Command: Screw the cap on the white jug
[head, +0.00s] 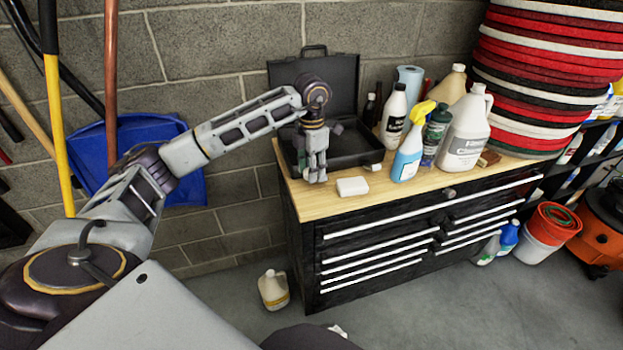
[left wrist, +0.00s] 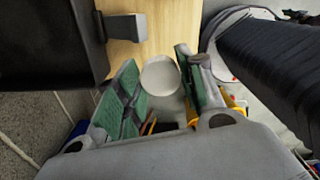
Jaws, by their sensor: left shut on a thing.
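My left gripper (head: 316,178) points down at the left end of the wooden worktop, in front of the open black case. In the left wrist view its green-padded fingers (left wrist: 158,82) are shut on a round off-white cap (left wrist: 160,74). In the head view the fingers hide the cap. The white jug (head: 464,135) with a printed label stands upright on the worktop, well to the right of the gripper and apart from it. Its top is too small to tell whether it is open. My right gripper is not in view.
The black case (head: 345,150) lies open behind my gripper. A white block (head: 352,186) sits just right of the gripper. A spray bottle (head: 408,160), a green bottle (head: 435,135) and a black-labelled white bottle (head: 394,115) stand left of the jug. Stacked pads (head: 535,70) rise behind its right side.

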